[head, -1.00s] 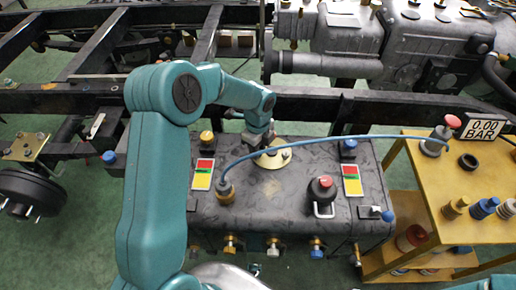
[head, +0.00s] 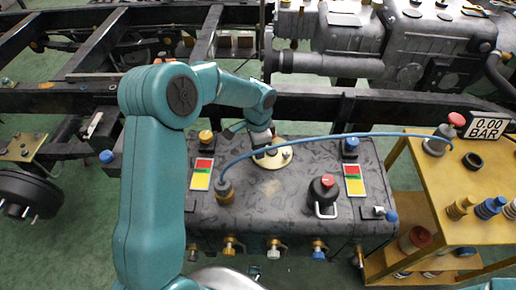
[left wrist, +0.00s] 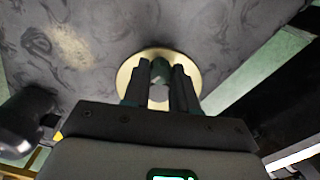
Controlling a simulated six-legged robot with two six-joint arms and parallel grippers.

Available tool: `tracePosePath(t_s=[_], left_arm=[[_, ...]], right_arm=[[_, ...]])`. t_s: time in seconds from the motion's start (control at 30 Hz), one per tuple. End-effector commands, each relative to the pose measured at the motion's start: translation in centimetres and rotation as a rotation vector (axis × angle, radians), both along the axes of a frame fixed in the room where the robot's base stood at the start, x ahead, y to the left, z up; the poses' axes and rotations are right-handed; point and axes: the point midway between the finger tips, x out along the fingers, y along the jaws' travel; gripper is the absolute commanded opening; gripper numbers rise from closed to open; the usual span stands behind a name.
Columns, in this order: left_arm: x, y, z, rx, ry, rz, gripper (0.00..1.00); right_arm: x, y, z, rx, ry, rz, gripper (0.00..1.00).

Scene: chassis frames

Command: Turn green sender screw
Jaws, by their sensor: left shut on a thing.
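The round cream sender plate (head: 274,166) sits on top of the dark grey tank (head: 265,205) in the head view. It also shows in the left wrist view (left wrist: 126,74). My left gripper (head: 265,150) reaches down onto the plate from the upper left. In the left wrist view its two dark fingers (left wrist: 160,82) are shut over the plate on a small dark green piece, the green sender screw (left wrist: 160,68). Most of the screw is hidden by the fingers, so its turn angle cannot be read. My right gripper is not in view.
A red-topped black valve (head: 323,190) stands right of the plate. A yellow shelf (head: 430,200) is at right. Black frame rails (head: 350,110) run behind the tank.

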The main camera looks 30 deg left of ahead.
Motion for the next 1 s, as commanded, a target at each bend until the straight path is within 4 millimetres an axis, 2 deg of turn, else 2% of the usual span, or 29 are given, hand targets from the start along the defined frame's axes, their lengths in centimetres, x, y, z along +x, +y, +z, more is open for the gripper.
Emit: tracePosePath(t_s=[0.2, 0.5, 1.0], left_arm=[[-0.01, 0.05, -0.04, 0.001, 0.000, 0.176, 0.00], [0.00, 0.03, 0.02, 0.001, -0.001, 0.343, 0.00], [-0.01, 0.02, 0.07, 0.001, -0.001, 0.414, 0.00]], right_arm=[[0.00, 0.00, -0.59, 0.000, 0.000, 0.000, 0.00], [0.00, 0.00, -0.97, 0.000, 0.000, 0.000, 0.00], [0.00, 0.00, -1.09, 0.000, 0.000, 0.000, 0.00]])
